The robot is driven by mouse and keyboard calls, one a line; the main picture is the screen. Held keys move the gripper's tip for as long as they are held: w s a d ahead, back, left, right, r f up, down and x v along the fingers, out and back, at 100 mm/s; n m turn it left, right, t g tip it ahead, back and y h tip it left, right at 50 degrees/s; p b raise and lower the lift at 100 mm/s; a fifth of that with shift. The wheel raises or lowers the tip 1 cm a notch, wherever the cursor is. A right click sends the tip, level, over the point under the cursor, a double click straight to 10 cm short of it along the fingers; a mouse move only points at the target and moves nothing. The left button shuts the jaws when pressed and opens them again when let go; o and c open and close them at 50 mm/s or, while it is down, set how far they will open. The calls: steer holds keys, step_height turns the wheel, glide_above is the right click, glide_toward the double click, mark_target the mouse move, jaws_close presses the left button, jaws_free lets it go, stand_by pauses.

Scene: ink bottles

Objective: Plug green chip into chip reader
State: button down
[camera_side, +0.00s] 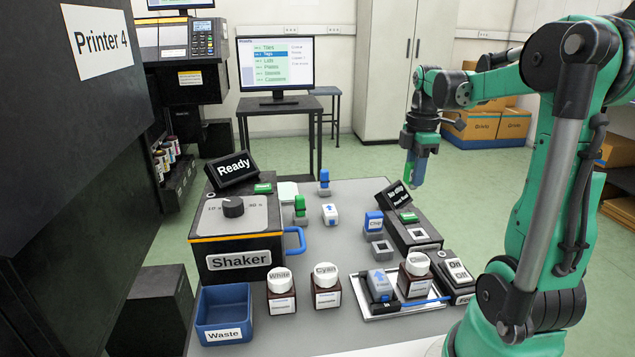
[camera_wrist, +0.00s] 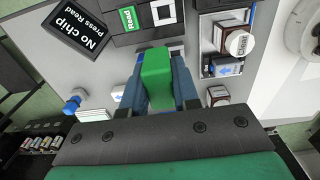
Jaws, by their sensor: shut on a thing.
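My gripper (camera_side: 416,165) is shut on a green chip (camera_wrist: 157,64), held between its blue fingers in the wrist view. The chip reader (camera_side: 408,231) is a black box at the table's right with a tilted display, a green button and a square socket (camera_side: 420,234). In the wrist view the display (camera_wrist: 80,30) reads "No chip Press Read", and the socket (camera_wrist: 165,12) shows above the chip in the picture, apart from it. The chip's lower end is not clear.
The table holds a shaker (camera_side: 237,240), a blue waste bin (camera_side: 222,310), white and cyan ink bottles (camera_side: 281,292), a clear bottle (camera_side: 416,275) on a tray, and a blue chip (camera_side: 374,222). A green-topped piece (camera_side: 300,207) stands near the shaker. A switch box (camera_side: 457,275) is at front right.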

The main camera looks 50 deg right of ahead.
steer(key=shift+s+d+f, duration=0.15)
steer(key=shift+s+f, duration=0.3)
steer(key=shift+f, duration=1.2)
steer(key=shift+s+d+f, duration=0.2)
steer(key=shift+s+f, duration=0.2)
steer(key=shift+f, duration=1.25)
steer(key=shift+s+d+f, duration=0.15)
steer(key=shift+s+f, duration=0.3)
steer(key=shift+f, duration=1.2)
steer(key=shift+f, duration=0.7)
steer(key=c, duration=0.6)
jaws_free()
steer(key=shift+o, duration=0.3)
